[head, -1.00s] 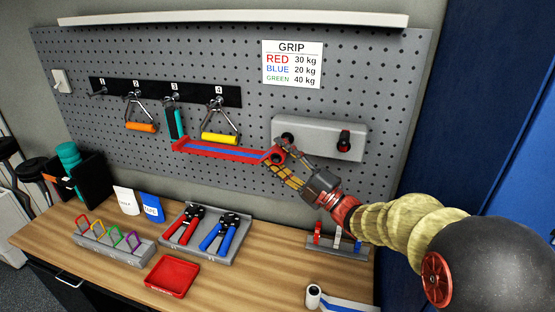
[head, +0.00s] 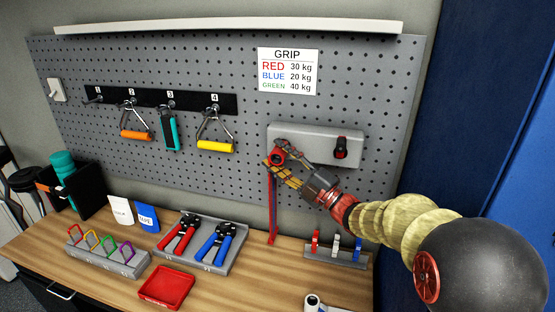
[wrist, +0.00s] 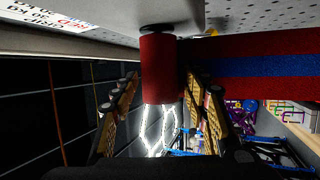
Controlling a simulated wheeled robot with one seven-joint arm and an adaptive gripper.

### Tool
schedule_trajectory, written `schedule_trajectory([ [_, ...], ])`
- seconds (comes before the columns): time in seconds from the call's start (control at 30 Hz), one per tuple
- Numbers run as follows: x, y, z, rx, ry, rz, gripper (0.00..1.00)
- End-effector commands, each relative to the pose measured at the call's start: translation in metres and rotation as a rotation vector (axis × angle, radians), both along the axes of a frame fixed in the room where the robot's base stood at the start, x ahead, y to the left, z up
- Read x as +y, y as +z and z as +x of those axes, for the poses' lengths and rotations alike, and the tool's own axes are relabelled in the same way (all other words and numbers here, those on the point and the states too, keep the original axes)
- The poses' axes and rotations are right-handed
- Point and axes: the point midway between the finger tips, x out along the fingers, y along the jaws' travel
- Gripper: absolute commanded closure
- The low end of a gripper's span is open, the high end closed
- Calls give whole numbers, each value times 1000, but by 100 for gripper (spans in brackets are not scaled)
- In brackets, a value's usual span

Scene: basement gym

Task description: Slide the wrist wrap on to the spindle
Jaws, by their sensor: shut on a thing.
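The wrist wrap is a red roll (head: 279,154) with a dark centre, in front of the left part of the grey wall plate (head: 318,137). Its loose red tail (head: 272,212) hangs down to about the bench. In the wrist view the roll (wrist: 161,75) stands between the fingers, and the tail (wrist: 250,67), with a blue stripe, runs right. My gripper (head: 274,169) is shut on the roll. A dark disc (wrist: 156,29) shows between the roll's end and the plate. The left spindle is hidden in the head view; I cannot tell whether the roll is around it.
A dark and red roll (head: 341,147) sits on the plate's right side. Handles, including a teal one (head: 169,130), hang on hooks at left. A red tray (head: 167,288), hand grippers (head: 219,245) and a small rack (head: 336,252) stand on the bench below.

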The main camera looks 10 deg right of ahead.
Motion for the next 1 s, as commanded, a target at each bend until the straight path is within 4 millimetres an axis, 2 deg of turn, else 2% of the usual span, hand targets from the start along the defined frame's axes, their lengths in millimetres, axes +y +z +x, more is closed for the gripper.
schedule_trajectory([
  [0.87,-1,0,3,-2,0,-1,80],
  [0.9,-1,0,3,-2,0,0,53],
  [1.0,-1,1,3,-2,0,0,47],
])
